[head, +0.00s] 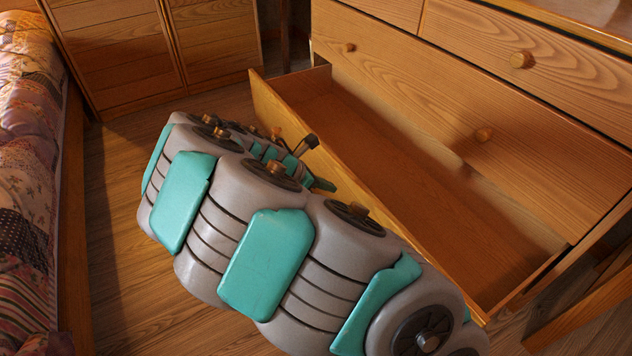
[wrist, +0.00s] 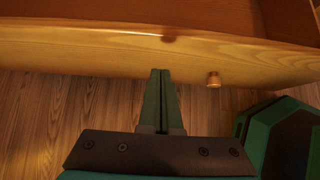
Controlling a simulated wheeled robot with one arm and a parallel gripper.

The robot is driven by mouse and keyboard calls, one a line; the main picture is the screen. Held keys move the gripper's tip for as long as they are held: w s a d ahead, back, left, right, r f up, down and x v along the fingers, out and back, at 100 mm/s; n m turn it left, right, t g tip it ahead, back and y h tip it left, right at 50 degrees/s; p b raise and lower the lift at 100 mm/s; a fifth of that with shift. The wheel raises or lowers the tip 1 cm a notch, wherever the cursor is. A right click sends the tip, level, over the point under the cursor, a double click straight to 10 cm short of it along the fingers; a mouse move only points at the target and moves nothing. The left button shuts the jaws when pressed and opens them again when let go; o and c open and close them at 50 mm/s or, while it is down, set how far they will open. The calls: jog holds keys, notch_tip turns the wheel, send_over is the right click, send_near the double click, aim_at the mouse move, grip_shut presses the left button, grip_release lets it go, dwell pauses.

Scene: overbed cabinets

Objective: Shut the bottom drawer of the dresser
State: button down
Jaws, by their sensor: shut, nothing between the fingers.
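The bottom drawer (head: 400,185) of the wooden dresser (head: 465,75) is pulled well out and looks empty inside. In the wrist view the drawer's front panel (wrist: 90,50) runs across the picture, with a round wooden knob (wrist: 213,80) to the right of my fingers. My gripper (wrist: 160,72) is shut and empty, its fingertips at the lower part of the panel's outer face. I cannot tell whether they touch it. In the head view my arm covers much of the drawer front, and the fingers are mostly hidden there.
The dresser's upper drawers (head: 535,50) are shut. A bed with a patchwork quilt (head: 28,150) stands at the left. A wooden cabinet (head: 150,45) stands at the back. Wood floor (head: 115,220) is clear between bed and drawer.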

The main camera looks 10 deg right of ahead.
aim_at(354, 181)
jog(key=d, duration=0.1)
jog(key=w+d, duration=0.1)
jog(key=d, duration=0.1)
jog(key=d+f, duration=0.1)
jog(key=shift+w+d+f+b, duration=0.1)
jog(key=shift+w+d+b, duration=0.15)
jog(key=shift+d+b, duration=0.1)
jog(key=shift+d, duration=0.15)
jog(key=shift+w+d+p, duration=0.15)
jog(key=shift+d+p, duration=0.45)
jog(key=shift+d, duration=0.05)
jog(key=w+d+p, duration=0.3)
jog(key=d, duration=0.6)
jog(key=w+d+p, duration=0.3)
jog(key=d, duration=0.7)
jog(key=w+d+p, duration=0.3)
jog(key=d, duration=0.7)
jog(key=shift+w+r, duration=0.2)
jog(key=shift+w, duration=0.15)
